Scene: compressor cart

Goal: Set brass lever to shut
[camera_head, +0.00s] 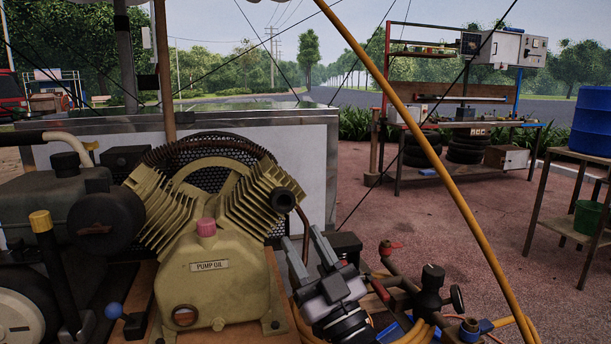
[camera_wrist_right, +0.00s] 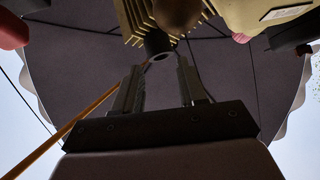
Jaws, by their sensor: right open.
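My right gripper (camera_head: 306,246) stands in front of the pump at the lower middle of the head view, its two fingers apart and pointing up. It also shows in the right wrist view (camera_wrist_right: 158,78), with nothing between its fingers. Right of it is dark pipework (camera_head: 405,278) with a small red handle (camera_head: 390,247) on top and a black-knobbed valve (camera_head: 432,276). A brass-coloured fitting (camera_head: 469,327) sits lower right. I cannot tell for sure which of these parts is the brass lever; my gripper hides part of this area. My left gripper is not in view.
The beige pump (camera_head: 218,268) with finned cylinders fills the left middle, close to my gripper. A yellow hose (camera_head: 440,160) crosses diagonally on the right. A blue-knobbed lever (camera_head: 114,311) is at lower left. A workbench (camera_head: 470,125) stands behind, beyond open paving.

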